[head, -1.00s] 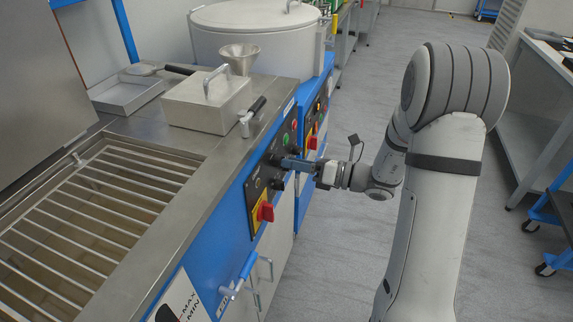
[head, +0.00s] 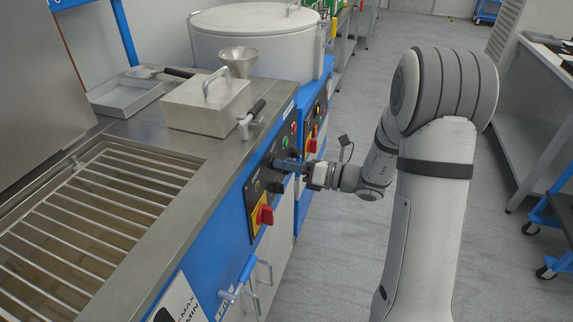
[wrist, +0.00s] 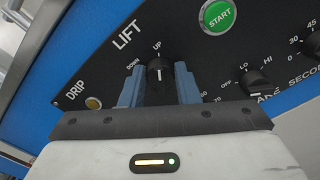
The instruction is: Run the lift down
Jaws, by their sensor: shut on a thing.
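The black lift knob (wrist: 160,73) sits under the word LIFT on the black control panel in the wrist view. Its white mark points toward UP; DOWN is printed to the left of UP. My gripper (wrist: 159,88) has its two blue fingers on either side of the knob and is shut on it. In the head view my gripper (head: 287,165) reaches the panel (head: 272,177) from the right, and its fingers hide the knob there.
A green START button (wrist: 217,16) and another black knob (wrist: 257,84), marked OFF, LO and HI, are to the right. A red switch (head: 265,215) is lower on the panel. A grated basin (head: 95,205) is at left; open floor lies right.

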